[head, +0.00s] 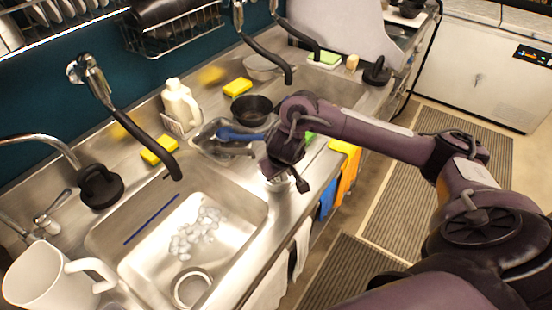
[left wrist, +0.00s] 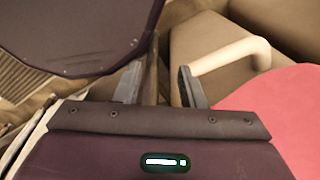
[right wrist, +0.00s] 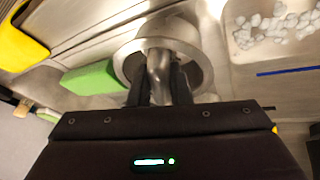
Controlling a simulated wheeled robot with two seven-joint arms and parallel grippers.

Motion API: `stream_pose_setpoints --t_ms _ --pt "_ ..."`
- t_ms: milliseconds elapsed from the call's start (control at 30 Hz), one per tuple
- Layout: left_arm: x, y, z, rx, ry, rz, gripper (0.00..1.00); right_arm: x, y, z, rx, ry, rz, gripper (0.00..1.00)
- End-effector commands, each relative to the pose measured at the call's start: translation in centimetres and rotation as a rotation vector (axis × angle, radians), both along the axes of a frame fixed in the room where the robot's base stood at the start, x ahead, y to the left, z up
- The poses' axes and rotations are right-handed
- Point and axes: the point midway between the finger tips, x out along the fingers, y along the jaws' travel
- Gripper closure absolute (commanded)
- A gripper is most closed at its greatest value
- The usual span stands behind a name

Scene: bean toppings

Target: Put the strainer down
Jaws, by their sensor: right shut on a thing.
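My right gripper (right wrist: 158,88) is shut on the grey metal handle of a round metal strainer (right wrist: 198,66). In the right wrist view the strainer's pale rim rings the handle, and the fingers stand on either side of it. In the head view the right gripper (head: 285,174) is over the strip of counter right of the near sink. The strainer (head: 277,184) shows only partly below it, and I cannot tell whether it touches the counter. My left gripper (left wrist: 160,86) is outside the head view. In the left wrist view its fingers are apart with nothing between them.
The near sink (head: 120,232) holds small white pieces (head: 193,235) and a round ring-like item (head: 192,288). A clear container with a blue-handled tool (head: 238,134), a black bowl (head: 252,110) and a white jug (head: 180,104) stand behind. A white pitcher (head: 40,275) is near left.

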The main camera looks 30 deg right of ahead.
Motion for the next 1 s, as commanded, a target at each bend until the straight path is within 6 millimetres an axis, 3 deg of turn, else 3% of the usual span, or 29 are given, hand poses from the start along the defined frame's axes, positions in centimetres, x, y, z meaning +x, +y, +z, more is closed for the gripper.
stream_pose_setpoints --t_ms 467,600,1000 --pt "-0.1 0.1 0.3 0.001 0.001 0.000 0.64 5.7 -2.6 0.2 0.002 -0.003 -0.003 1.00" --pt "-0.1 0.1 0.6 0.001 0.001 0.000 0.64 5.6 -2.6 -1.3 -0.001 0.000 0.001 1.00" --pt "0.0 0.0 0.5 0.000 0.000 -0.001 0.64 5.6 -2.6 -1.8 0.000 -0.001 0.000 1.00"
